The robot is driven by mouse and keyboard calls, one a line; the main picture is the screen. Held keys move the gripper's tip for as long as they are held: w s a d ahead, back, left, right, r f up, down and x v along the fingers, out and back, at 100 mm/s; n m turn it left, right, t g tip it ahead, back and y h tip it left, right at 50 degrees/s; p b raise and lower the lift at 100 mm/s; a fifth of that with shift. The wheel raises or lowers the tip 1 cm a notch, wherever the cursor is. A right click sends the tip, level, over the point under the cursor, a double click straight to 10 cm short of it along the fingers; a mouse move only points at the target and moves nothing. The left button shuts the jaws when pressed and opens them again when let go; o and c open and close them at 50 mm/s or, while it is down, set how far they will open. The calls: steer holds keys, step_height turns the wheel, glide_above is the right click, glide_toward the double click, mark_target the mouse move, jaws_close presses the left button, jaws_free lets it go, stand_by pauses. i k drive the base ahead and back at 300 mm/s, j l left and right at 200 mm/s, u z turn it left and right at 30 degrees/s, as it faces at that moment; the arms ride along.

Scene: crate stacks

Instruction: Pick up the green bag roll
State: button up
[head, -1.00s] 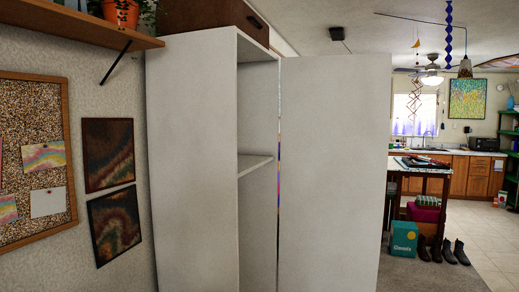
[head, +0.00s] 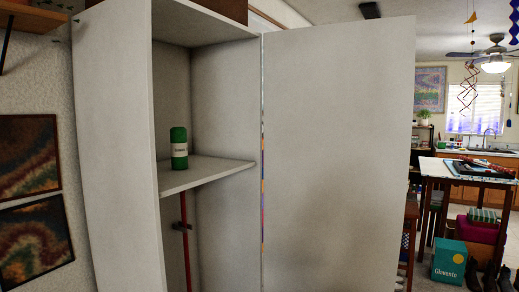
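The green bag roll (head: 179,148) stands upright on a white shelf (head: 205,173) inside an open white cabinet. It is a green cylinder with a pale label band around its lower part. It stands near the left side of the shelf, apart from the cabinet's walls. My gripper is not in view.
The cabinet door (head: 338,150) stands open to the right of the opening. A red pole (head: 185,240) stands below the shelf. At the right are a table (head: 465,170), a teal box (head: 449,261) on the floor and dark boots (head: 489,275). Framed pictures (head: 33,233) hang at left.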

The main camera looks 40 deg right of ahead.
mark_target(177, 135)
steer(key=l+z, duration=0.25)
steer(key=l, duration=0.25)
steer(key=i+l+u, duration=0.1)
steer(key=u, duration=0.35)
steer(key=l+u, duration=0.3)
steer(key=u, duration=0.2)
steer(key=i+l+u, duration=0.1)
steer(key=l+u, duration=0.15)
steer(key=u, duration=0.2)
steer(key=l+u, duration=0.25)
steer(key=u, duration=0.2)
steer(key=l+u, duration=0.2)
steer(key=u, duration=0.25)
